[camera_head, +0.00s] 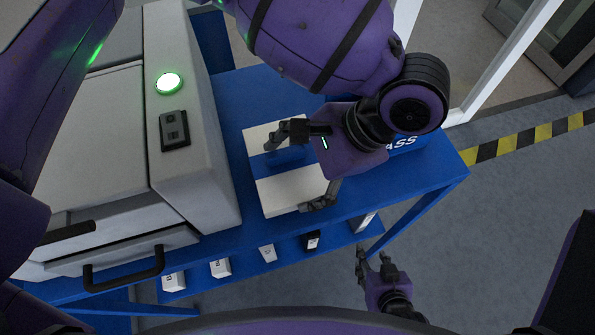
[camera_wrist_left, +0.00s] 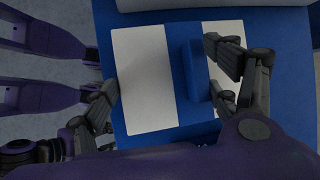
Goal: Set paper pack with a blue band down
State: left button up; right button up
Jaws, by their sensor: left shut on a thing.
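The white paper pack with a blue band (camera_head: 290,193) is flat over the blue table top, right of the large grey machine. A raised blue piece stands on its band. It also shows in the wrist view (camera_wrist_left: 145,80), with white panels on both sides of the band. My left gripper (camera_head: 304,168) is over the pack and shut on it, one finger toward the far side and one at the near right edge. In the wrist view the left gripper (camera_wrist_left: 168,88) spans the pack. I cannot tell whether the pack touches the table. My right gripper (camera_head: 374,262) is empty, fingers apart, beyond the table's near edge.
The grey machine (camera_head: 110,150) with a green-lit button and dark handles stands close left of the pack. Small white boxes (camera_head: 220,268) and a dark one (camera_head: 311,240) sit on a lower blue shelf. Bare blue table top (camera_head: 430,165) lies to the right.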

pick_arm(q)
notch_tip(320, 180, down, 2)
pick_arm(e)
jog(key=shift+s+d+f, duration=0.15)
jog(key=shift+s+f, duration=0.05)
pick_arm(q)
jog(key=o, duration=1.5)
jog(key=shift+c, duration=0.2)
pick_arm(e)
jog(key=shift+s+d, duration=0.2)
jog(key=shift+s, duration=0.15)
